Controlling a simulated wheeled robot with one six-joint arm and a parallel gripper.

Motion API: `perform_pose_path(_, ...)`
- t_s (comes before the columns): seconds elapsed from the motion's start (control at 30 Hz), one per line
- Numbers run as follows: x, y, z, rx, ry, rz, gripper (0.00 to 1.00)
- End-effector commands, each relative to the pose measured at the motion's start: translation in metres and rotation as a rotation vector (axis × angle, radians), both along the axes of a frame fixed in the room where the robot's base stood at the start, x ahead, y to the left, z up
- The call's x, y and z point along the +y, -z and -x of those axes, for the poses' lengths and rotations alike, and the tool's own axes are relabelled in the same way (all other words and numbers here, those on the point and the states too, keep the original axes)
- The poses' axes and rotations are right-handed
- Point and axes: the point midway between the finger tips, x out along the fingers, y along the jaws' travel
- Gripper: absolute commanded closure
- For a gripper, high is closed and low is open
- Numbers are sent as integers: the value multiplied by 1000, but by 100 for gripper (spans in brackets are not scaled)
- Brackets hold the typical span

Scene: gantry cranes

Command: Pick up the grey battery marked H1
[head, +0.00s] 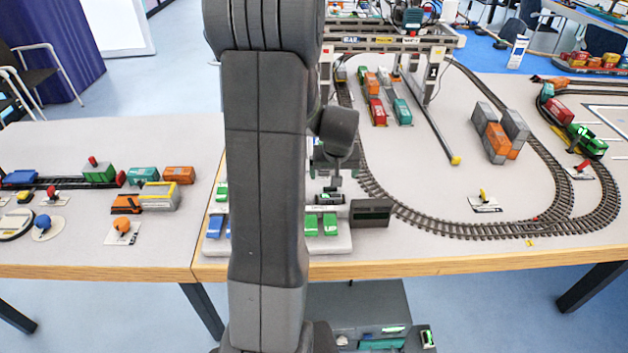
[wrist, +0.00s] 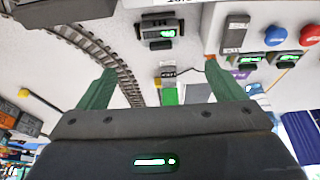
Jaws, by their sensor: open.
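No mark H1 can be read in either view, so I cannot tell which thing is the grey battery. A grey upright block (wrist: 235,33) shows at the upper right of the wrist view, beyond my right fingertip. Its marking is too small to read. My gripper (wrist: 160,68) is open, its two green fingers wide apart with nothing held between them. In the head view my gripper (head: 332,182) hangs above the light tray (head: 335,247) near the table's front edge, partly hidden by my arm.
A dark box with a display (head: 370,212) stands right of the tray. Curved rail track (head: 450,230) runs right of it. A gantry crane (head: 385,42) stands behind, with stacked containers (head: 497,140) to its right. The tabletop inside the track loop is mostly clear.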

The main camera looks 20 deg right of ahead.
Motion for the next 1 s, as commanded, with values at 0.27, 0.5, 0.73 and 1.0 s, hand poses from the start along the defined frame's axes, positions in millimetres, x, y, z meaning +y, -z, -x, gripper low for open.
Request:
perform_pose_path(0.27, -7, 18, -10, -3, 2, 1, 11)
perform_pose_path(0.5, -10, 54, -23, -2, 1, 1, 11)
perform_pose_path(0.73, -13, 78, -33, -4, 2, 2, 11)
perform_pose_path(1.0, -13, 92, -36, -3, 3, 2, 11)
